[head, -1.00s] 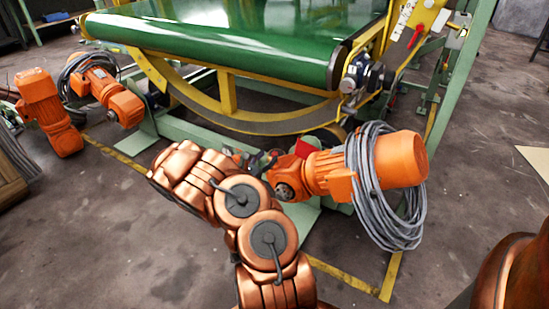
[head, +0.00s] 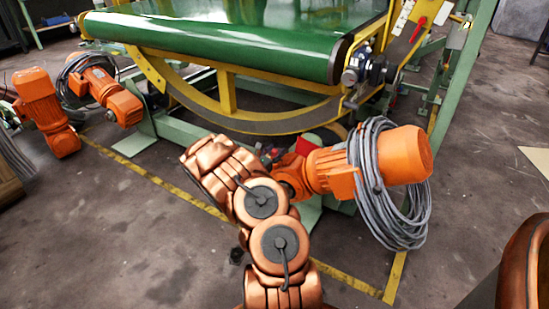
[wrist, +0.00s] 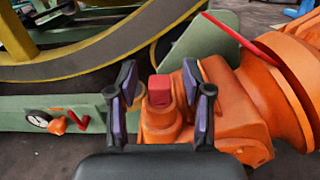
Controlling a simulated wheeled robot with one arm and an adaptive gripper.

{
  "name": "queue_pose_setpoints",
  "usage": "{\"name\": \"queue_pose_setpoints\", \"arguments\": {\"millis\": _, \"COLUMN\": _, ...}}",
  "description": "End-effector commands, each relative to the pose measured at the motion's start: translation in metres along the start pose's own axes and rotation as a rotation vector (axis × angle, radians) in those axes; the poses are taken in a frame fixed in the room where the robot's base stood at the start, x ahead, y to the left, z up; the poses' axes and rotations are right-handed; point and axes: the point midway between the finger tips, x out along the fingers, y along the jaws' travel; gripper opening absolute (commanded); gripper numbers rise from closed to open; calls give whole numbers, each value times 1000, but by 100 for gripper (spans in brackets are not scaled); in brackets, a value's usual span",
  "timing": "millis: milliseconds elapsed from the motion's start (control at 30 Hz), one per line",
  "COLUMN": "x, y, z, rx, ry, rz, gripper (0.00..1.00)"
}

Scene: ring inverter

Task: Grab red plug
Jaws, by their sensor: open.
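The red plug (wrist: 159,88) is a small red block on top of an orange housing (wrist: 162,122) in the wrist view. My gripper (wrist: 161,96) is open, with one dark, purple-padded finger on each side of the plug in the picture. A gap shows between the plug and each finger. I cannot tell from this view how far the fingertips are from it in depth. In the head view my copper arm reaches toward the orange motor (head: 340,172) and hides most of the gripper. A red patch (head: 308,144) shows behind that motor; I cannot tell if it is the plug.
A grey cable coil (head: 385,200) hangs around the motor. The green conveyor belt (head: 230,38) and its curved yellow-edged frame (head: 250,120) stand behind. More orange motors (head: 45,105) are at the left. In the wrist view a red lever (wrist: 79,117) sits on the green beam.

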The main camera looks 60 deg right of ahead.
Motion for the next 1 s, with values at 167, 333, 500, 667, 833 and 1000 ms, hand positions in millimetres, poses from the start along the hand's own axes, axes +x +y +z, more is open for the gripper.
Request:
{"name": "queue_pose_setpoints", "arguments": {"millis": 167, "x": 1, "y": 0, "z": 1, "rx": -1, "ry": 0, "rz": 0, "gripper": 50}}
{"name": "queue_pose_setpoints", "arguments": {"millis": 333, "x": 1, "y": 0, "z": 1, "rx": 0, "ry": 0, "rz": 0, "gripper": 38}}
{"name": "queue_pose_setpoints", "arguments": {"millis": 500, "x": 1, "y": 0, "z": 0, "rx": 0, "ry": -1, "rz": 0, "gripper": 20}}
{"name": "queue_pose_setpoints", "arguments": {"millis": 667, "x": 1, "y": 0, "z": 0, "rx": 0, "ry": -1, "rz": 0, "gripper": 5}}
{"name": "queue_pose_setpoints", "arguments": {"millis": 833, "x": 1, "y": 0, "z": 0, "rx": 0, "ry": -1, "rz": 0, "gripper": 5}}
{"name": "queue_pose_setpoints", "arguments": {"millis": 1000, "x": 1, "y": 0, "z": 2, "rx": 0, "ry": -1, "rz": 0, "gripper": 5}}
